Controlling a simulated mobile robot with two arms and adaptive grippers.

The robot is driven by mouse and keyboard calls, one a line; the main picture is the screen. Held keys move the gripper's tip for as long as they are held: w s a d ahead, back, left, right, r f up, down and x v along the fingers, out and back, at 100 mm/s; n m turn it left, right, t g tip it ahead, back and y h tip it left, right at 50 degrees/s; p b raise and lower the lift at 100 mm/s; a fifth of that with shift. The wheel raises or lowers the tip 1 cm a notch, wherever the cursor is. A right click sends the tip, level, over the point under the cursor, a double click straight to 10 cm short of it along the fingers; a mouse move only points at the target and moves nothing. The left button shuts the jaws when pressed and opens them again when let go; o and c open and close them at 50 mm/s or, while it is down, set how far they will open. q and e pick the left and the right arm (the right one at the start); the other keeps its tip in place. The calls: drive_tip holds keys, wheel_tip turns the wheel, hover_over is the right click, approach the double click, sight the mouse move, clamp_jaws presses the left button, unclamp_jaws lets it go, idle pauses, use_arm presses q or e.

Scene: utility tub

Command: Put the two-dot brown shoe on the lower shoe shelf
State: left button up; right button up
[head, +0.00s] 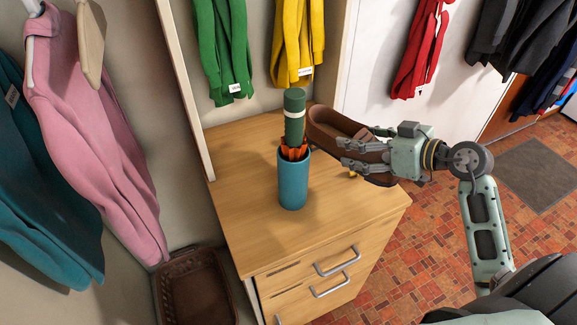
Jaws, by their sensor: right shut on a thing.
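A brown shoe (329,124) is held above the right part of the wooden cabinet top. My right gripper (350,151) comes in from the right and is shut on the shoe, with its fingers along the shoe's sides. The shoe's toe or heel end points left, close to a green rolled item in a blue holder. No dots on the shoe can be made out. The lower shoe shelf cannot be seen in this view. My left gripper is not in view.
A blue cylinder (293,182) holding a green rolled item (294,118) stands on the cabinet top (239,216), just left of the shoe. A brown basket (196,287) sits low at left. Garments hang around. The tiled floor (455,240) at right is open.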

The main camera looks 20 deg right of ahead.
sight(321, 145)
drive_tip(key=x, duration=0.3)
drive_tip(key=shift+s+a, duration=0.1)
drive_tip(key=shift+a, duration=0.25)
drive_tip(key=w+a+f, duration=0.2)
drive_tip(key=w+a+f+p, duration=0.1)
drive_tip(key=w+a+f, duration=0.1)
drive_tip(key=w, duration=0.1)
drive_tip(key=shift+a, duration=0.15)
drive_tip(key=shift+w+a+f, duration=0.65)
drive_tip(key=shift+w+f, duration=0.25)
drive_tip(key=shift+w, duration=0.05)
wheel_tip(321, 145, down, 3)
drive_tip(key=shift+s+f, duration=0.1)
drive_tip(key=shift+f, duration=0.25)
drive_tip(key=o, duration=1.3)
drive_tip(key=shift+f, duration=0.2)
drive_tip(key=shift+c, duration=0.2)
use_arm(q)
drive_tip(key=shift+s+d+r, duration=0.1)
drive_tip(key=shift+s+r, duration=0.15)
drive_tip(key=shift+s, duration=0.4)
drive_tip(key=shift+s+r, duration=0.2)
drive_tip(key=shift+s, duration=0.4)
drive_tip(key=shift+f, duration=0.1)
use_arm(e)
drive_tip(key=shift+r, duration=0.15)
